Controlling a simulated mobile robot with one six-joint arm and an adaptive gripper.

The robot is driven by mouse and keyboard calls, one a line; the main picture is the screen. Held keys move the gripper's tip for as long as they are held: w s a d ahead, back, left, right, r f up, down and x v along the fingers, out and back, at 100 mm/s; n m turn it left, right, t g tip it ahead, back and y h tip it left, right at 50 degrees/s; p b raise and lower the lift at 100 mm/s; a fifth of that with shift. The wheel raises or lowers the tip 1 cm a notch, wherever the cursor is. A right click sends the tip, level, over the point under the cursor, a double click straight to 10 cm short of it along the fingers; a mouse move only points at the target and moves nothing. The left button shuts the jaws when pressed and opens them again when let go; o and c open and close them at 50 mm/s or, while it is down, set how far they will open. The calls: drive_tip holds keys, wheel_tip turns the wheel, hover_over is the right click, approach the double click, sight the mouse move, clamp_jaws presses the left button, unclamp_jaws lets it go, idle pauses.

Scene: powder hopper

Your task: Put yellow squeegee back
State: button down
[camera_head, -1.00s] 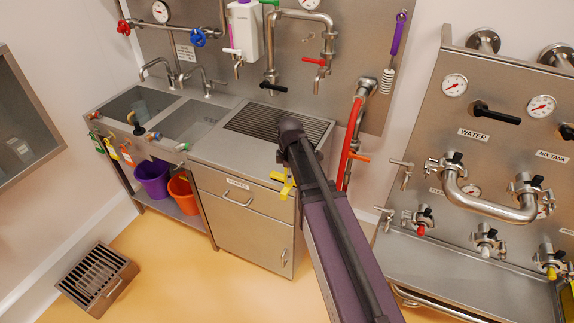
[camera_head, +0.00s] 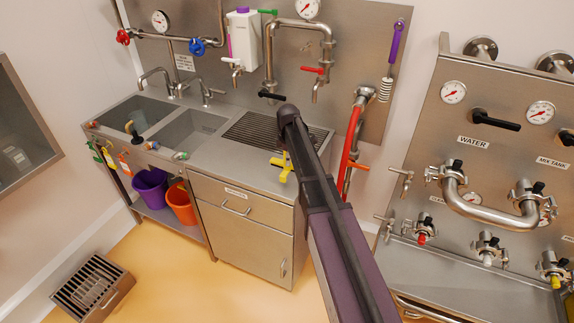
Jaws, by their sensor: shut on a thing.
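A small yellow piece (camera_head: 283,166), which I take to be part of the yellow squeegee, sticks out to the left of my dark arm. In the picture it lies over the front part of the steel counter. My arm hides the rest of it. My gripper is hidden behind my arm, and the yellow piece moves with it, so I take the gripper to be shut on the squeegee. Several coloured tools (camera_head: 108,157) hang at the left end of the sink unit, among them green and orange ones. They are too small to make out well.
The sink unit (camera_head: 187,131) stands behind, with a drawer cabinet (camera_head: 240,226) below the counter. Purple (camera_head: 150,190) and orange (camera_head: 181,204) buckets sit on the lower shelf. A slotted steel box (camera_head: 92,287) is on the floor. A piped panel (camera_head: 500,140) stands right. Yellow floor is open ahead.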

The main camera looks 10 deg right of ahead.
idle(0.3)
drive_tip(key=shift+w, duration=0.25)
drive_tip(key=shift+w+d+f+b, duration=0.1)
drive_tip(key=shift+w+f+b, duration=0.1)
drive_tip(key=shift+f+b, duration=0.75)
drive_tip(key=shift+w+d+f+b, duration=0.1)
drive_tip(key=shift+w+f+b, duration=0.05)
drive_tip(key=shift+f+b, duration=0.75)
drive_tip(key=shift+c, duration=2)
unclamp_jaws()
drive_tip(key=shift+r, duration=0.1)
wheel_tip(320, 180, up, 12)
drive_tip(key=p, duration=1.2)
drive_tip(key=shift+a, duration=0.1)
